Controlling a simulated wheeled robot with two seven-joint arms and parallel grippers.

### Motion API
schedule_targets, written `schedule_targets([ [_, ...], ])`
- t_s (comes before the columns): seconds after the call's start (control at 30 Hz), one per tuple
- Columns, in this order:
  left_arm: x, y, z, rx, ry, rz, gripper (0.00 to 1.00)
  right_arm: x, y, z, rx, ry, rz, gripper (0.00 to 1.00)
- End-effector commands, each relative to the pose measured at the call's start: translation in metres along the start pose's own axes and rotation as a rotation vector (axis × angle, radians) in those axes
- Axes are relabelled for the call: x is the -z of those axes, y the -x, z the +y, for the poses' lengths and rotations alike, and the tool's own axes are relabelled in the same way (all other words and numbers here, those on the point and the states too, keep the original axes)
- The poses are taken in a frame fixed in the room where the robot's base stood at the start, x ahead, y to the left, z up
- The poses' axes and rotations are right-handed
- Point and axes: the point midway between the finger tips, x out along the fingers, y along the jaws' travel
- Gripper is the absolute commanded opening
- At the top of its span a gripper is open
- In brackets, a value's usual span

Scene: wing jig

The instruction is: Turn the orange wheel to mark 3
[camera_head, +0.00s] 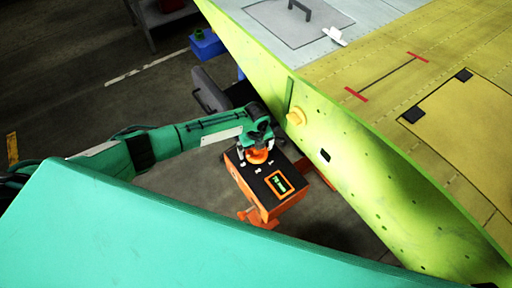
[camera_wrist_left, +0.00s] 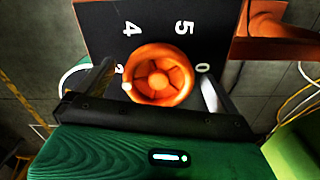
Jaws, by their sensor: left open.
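The orange wheel (camera_wrist_left: 160,72) sits on the dark top plate (camera_wrist_left: 90,25) of an orange box (camera_head: 282,206). It also shows partly in the head view (camera_head: 257,156), under my left gripper (camera_head: 256,150). In the left wrist view the open fingers of that gripper (camera_wrist_left: 156,72) stand on either side of the wheel, with gaps visible. A pale dot (camera_wrist_left: 127,86) is on the wheel's left rim. Marks 4 (camera_wrist_left: 131,28), 5 (camera_wrist_left: 184,27) and 0 (camera_wrist_left: 203,67) show; a mark at the left is partly hidden and unreadable. My right gripper is not in view.
A small display (camera_head: 279,184) with green characters is on the box top. A large yellow-green wing panel (camera_head: 375,180) rises close to the right of the box. A blue bin (camera_head: 207,45) stands on the floor behind. An orange bar (camera_wrist_left: 280,40) is right of the plate.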

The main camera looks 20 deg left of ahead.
Motion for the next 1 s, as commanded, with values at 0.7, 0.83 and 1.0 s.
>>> schedule_targets([
  [0.7,0.0,0.114,0.0,0.002,-0.001,-0.002,0.99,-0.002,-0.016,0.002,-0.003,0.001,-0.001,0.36],
  [0.83,0.0,0.13,-0.001,0.002,-0.001,-0.001,0.99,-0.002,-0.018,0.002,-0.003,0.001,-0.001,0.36],
  [1.0,0.0,0.138,0.0,0.001,0.0,0.0,0.99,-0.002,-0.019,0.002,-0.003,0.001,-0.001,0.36],
])
